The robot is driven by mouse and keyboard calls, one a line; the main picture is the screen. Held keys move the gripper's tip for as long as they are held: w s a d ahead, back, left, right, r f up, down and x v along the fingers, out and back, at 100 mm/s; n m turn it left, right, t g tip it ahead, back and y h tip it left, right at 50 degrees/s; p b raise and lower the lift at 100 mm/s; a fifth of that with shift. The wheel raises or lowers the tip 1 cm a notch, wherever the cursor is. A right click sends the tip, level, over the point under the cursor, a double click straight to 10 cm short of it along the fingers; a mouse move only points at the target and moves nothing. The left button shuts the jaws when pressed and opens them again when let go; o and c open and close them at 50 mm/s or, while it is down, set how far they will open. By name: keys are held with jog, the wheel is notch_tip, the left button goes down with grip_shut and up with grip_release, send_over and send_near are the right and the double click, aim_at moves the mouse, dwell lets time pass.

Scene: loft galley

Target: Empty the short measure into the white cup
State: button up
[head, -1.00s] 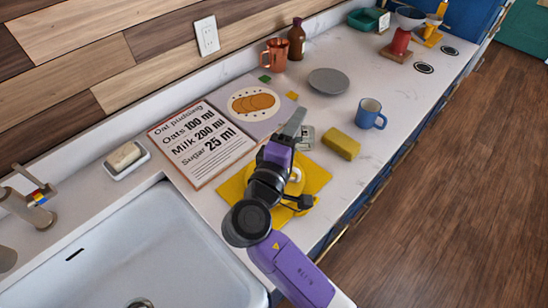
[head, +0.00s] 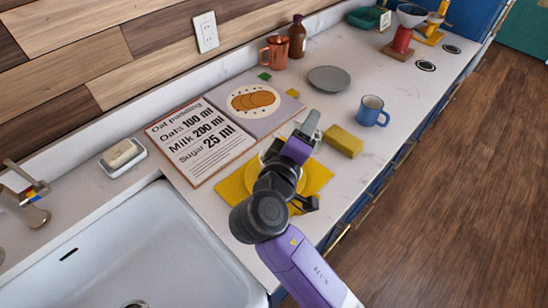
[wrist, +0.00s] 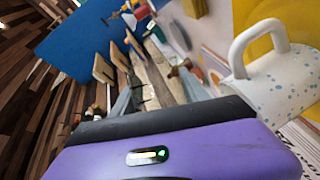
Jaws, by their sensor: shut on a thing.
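My gripper (head: 308,124) is over the counter beside the yellow mat (head: 318,177), in the middle of the head view. It is shut on a small grey thing at its fingertips, likely the short measure; its shape and contents are hard to make out. The white cup (wrist: 275,85), with coloured specks and a loop handle, is at the right of the wrist view, close to my gripper and apart from it. In the head view my arm hides most of the cup. The fingers show in the wrist view (wrist: 155,90), with no clear measure between them.
A yellow sponge (head: 343,141) and a blue mug (head: 371,112) stand right of my gripper. A recipe board (head: 200,142) lies to the left, near the sink (head: 150,240).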

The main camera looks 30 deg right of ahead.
jog(key=shift+d+f+m+y+b, duration=0.1)
jog(key=shift+f+m+y+b, duration=0.45)
jog(key=shift+m, duration=0.35)
jog(key=shift+r+m+y+p, duration=0.25)
jog(key=shift+r+m+p, duration=0.1)
jog(key=shift+m+p, duration=0.2)
jog(key=shift+d+f+m+y+b, duration=0.1)
jog(key=shift+f+m+y+b, duration=0.2)
jog(key=shift+m, duration=0.25)
jog(key=s+d+f+m+t+y+b, duration=0.1)
jog(key=s+d+f+m+y+b, duration=0.1)
jog(key=d+f+m+y+b, duration=0.1)
jog(key=d+f+m+b, duration=0.1)
jog(key=m, duration=0.1)
jog(key=shift+f+m+y, duration=0.15)
jog(key=shift+m+y, duration=0.25)
